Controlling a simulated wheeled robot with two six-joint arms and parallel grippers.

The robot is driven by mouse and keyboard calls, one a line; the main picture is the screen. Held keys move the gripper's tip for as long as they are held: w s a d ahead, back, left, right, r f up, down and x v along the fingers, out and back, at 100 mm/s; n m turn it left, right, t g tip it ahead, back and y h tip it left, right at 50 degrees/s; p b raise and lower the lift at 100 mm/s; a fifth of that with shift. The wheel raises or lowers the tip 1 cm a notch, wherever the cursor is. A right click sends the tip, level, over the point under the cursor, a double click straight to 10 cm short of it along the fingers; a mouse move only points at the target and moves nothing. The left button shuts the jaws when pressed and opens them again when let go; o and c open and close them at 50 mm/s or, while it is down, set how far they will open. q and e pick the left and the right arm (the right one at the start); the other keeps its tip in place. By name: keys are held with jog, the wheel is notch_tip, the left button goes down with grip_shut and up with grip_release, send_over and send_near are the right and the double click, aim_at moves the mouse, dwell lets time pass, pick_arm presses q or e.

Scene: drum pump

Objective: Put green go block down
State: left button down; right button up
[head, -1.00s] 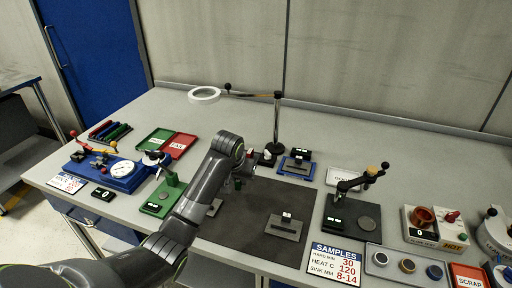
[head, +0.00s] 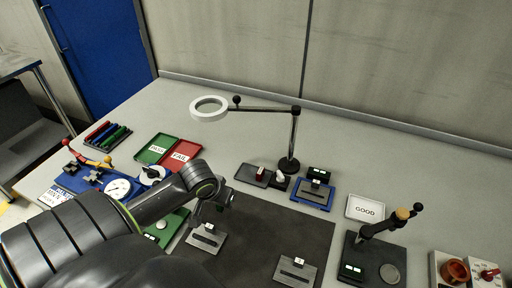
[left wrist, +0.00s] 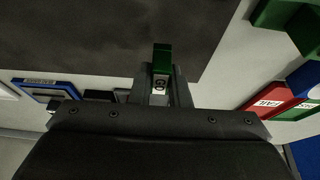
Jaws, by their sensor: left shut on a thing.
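The green go block (left wrist: 161,60) shows in the left wrist view, with a green top and a white GO label. My left gripper (left wrist: 160,85) is shut on it, a finger on either side. In the head view my left gripper (head: 218,205) is over the left part of the dark mat (head: 262,232); the block is mostly hidden there. My right gripper is out of view.
Grey plates (head: 205,238) and (head: 295,272) lie on the mat. A ring lamp (head: 210,108) on a post stands behind. A blue-framed device (head: 313,195), a GOOD tray (head: 365,208) and red FAIL tray (head: 186,150) surround the area.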

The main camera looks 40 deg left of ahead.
pick_arm(q)
jog(key=p, duration=0.2)
send_over(249, 170)
jog(key=s, duration=0.2)
jog(key=shift+w+d, duration=0.25)
notch_tip(249, 170, down, 2)
jog(key=shift+f+p, duration=0.2)
jog(key=shift+p, duration=0.4)
jog(key=shift+f, duration=0.5)
jog(key=c, duration=1.6)
grip_release()
jog(key=shift+f, duration=0.1)
jog(key=shift+c, duration=0.2)
jog(key=shift+s+r, duration=0.15)
jog(key=shift+r, duration=0.45)
jog(key=v, duration=1.1)
jog(key=shift+s+d+f, duration=0.1)
jog(key=shift+s+d, duration=0.05)
jog(key=shift+s, duration=0.05)
